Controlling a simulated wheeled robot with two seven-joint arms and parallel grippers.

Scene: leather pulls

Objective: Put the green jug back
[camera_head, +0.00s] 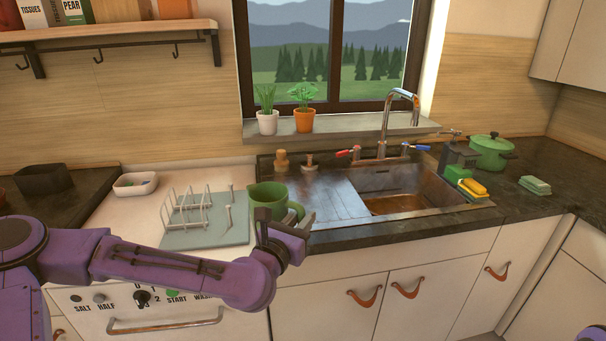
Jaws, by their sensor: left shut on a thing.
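The green jug (268,194) is upright over the left end of the sink's drainboard, right beside the dish rack. My left gripper (284,226) is shut on the jug from the front right, and its fingers cover part of the jug's lower side. I cannot tell whether the jug's base touches the surface. My right gripper is out of view; only a bit of purple arm shows at the bottom right corner.
A wire dish rack (195,212) stands on a grey mat (208,238) on the white appliance top. The sink (400,203) with its tap (386,125) is to the right. A green pot (491,153) and sponges (473,188) stand further right. A wall shelf (110,34) with hooks hangs upper left.

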